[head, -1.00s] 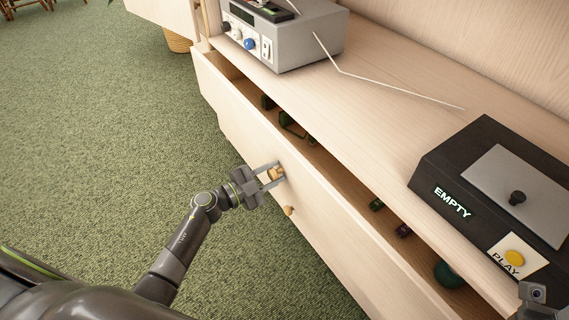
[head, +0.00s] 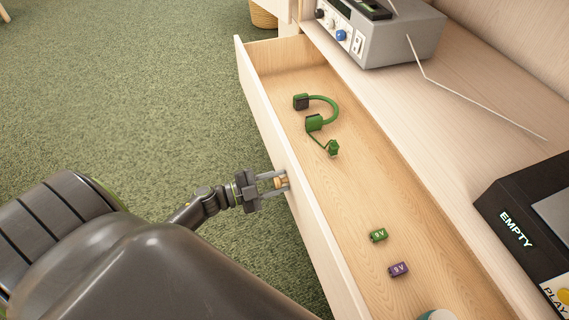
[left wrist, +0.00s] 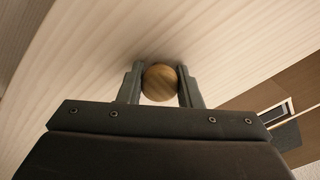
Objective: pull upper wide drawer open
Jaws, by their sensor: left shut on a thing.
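The upper wide drawer (head: 322,244) is pulled well out from the cabinet in the head view. Its inside shows, with a light wood floor. My left gripper (head: 281,182) is shut on the drawer's round wooden knob, at the front panel. In the left wrist view the knob (left wrist: 160,83) sits between the two fingers (left wrist: 160,90), close against the pale drawer front (left wrist: 80,60). My right gripper is not in view.
A grey device (head: 395,40) and black EMPTY box (head: 505,215) stand on the cabinet top. Green carpet (head: 150,90) is clear at left.

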